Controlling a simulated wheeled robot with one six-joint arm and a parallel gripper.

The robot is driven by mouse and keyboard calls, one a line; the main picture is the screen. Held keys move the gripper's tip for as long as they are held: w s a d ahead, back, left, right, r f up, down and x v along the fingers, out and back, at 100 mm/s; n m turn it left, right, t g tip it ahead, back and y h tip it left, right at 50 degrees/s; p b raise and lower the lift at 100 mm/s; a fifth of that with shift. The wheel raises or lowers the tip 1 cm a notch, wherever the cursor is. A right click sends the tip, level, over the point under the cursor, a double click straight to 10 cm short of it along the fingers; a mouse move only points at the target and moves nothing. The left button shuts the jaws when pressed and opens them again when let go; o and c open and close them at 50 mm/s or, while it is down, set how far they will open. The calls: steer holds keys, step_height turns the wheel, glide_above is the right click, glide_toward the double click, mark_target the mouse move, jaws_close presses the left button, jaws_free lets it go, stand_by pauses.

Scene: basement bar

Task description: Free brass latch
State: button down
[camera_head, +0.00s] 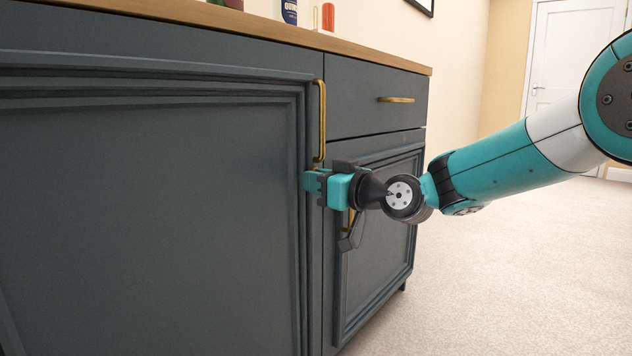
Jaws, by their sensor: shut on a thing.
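A dark blue-grey cabinet (150,200) fills the left and middle of the view. A long upright brass handle (322,115) sits at the right edge of its large left door. A second brass handle (347,222), on the smaller right door (378,235), shows partly behind and below my gripper.
A closed drawer (365,97) with a brass pull (396,99) is above the right door. A bottle (290,12) and other small items stand on the wooden top (250,25). Carpet (520,270) lies open at the right. A white door (565,60) is at the back.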

steer(key=c, duration=1.4)
jaws_free()
steer(key=shift+d, duration=0.1)
steer(key=shift+c, duration=0.2)
steer(key=p+v, duration=0.2)
steer(key=v, duration=1.5)
steer(key=shift+p, duration=0.3)
steer(key=shift+s+d, duration=0.1)
steer(key=shift+d, duration=0.05)
steer(key=s+a+r+g+h+p, duration=0.2)
steer(key=s+r+g+p, duration=0.15)
steer(key=s+p, duration=0.3)
steer(key=s+a+r+g+h+p, duration=0.25)
steer(key=s+g+p, duration=0.2)
steer(key=s, duration=0.25)
steer(key=s+d+r+m+g+h+p, duration=0.35)
steer(key=s+d+h+p, duration=0.35)
steer(key=s, duration=0.5)
step_height(320, 180, up, 37)
steer(key=y+p, duration=0.1)
steer(key=p, duration=3.7)
steer(key=shift+s+d, duration=0.2)
steer(key=shift+d, duration=0.25)
